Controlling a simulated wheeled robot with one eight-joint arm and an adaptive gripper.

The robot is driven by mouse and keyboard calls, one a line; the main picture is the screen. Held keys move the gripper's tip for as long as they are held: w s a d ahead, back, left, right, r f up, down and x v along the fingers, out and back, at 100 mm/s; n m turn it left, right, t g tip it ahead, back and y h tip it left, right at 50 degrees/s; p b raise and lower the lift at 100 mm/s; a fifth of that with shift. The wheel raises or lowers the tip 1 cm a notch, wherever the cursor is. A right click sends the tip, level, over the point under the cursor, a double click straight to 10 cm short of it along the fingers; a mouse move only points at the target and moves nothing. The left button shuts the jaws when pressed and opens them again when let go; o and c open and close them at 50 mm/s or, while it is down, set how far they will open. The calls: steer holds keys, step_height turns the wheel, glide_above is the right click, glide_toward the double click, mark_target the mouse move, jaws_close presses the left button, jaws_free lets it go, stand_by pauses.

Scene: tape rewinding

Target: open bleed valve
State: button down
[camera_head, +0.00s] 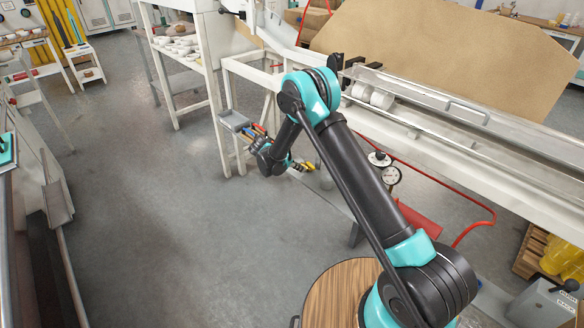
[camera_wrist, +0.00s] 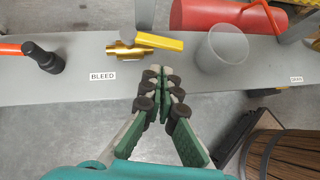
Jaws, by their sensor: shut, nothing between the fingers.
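The bleed valve shows in the wrist view as a brass body (camera_wrist: 130,50) with a flat yellow handle (camera_wrist: 160,40) pointing to the right along the grey shelf. A white "BLEED" label (camera_wrist: 103,76) is on the shelf edge below and left of it. My gripper (camera_wrist: 163,74) is shut and empty. Its fingertips are just below the yellow handle in the wrist picture; a small gap shows between them. In the head view the yellow handle (camera_head: 308,167) is small beside my wrist, and my fingers are hard to make out there.
A clear cup (camera_wrist: 222,48) stands right of the handle, with a red tank (camera_wrist: 225,16) behind it. A black-handled fitting (camera_wrist: 45,58) lies at left. A "DRAIN" label (camera_wrist: 296,79) and a wooden barrel (camera_wrist: 290,155) are at right. Open floor (camera_head: 150,220) lies left of my arm.

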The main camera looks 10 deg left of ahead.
mark_target(310, 165)
steer(key=shift+w+d, duration=0.75)
steer(key=shift+d, duration=0.3)
steer(key=shift+d, duration=0.1)
steer(key=shift+d, duration=0.3)
steer(key=shift+w+d+n+t, duration=0.1)
steer(key=shift+d+n+t, duration=0.2)
steer(key=shift+d+n, duration=0.2)
steer(key=shift+a, duration=0.1)
